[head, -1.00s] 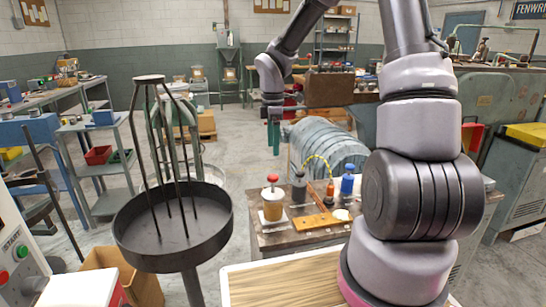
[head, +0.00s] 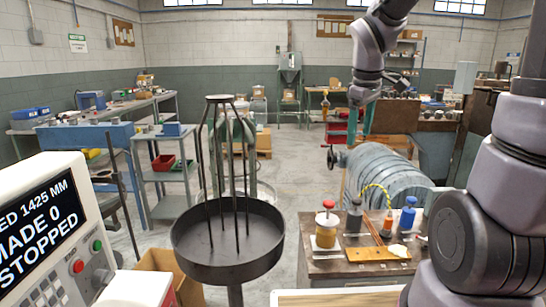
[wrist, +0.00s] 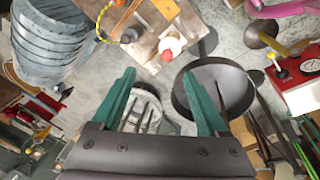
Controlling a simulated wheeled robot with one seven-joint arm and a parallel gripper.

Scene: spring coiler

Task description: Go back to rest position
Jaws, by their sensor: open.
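My gripper (head: 361,122) hangs from my raised arm in the head view, right of the middle, with its green fingers pointing down. In the wrist view the two green fingers (wrist: 165,100) stand wide apart with nothing between them but a distant view of the floor and a pale ribbed object. The gripper is open and empty, high above the floor. In the head view it shows apart from the small work table (head: 335,262) and the round black pan (head: 228,258).
The black pan with upright rods stands left of the work table, which holds a red-capped jar (head: 326,226) and a blue bottle (head: 407,213). A large grey coil (head: 385,170) lies behind. A screen (head: 40,220) reading STOPPED is at left. Floor beyond the pan is partly clear.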

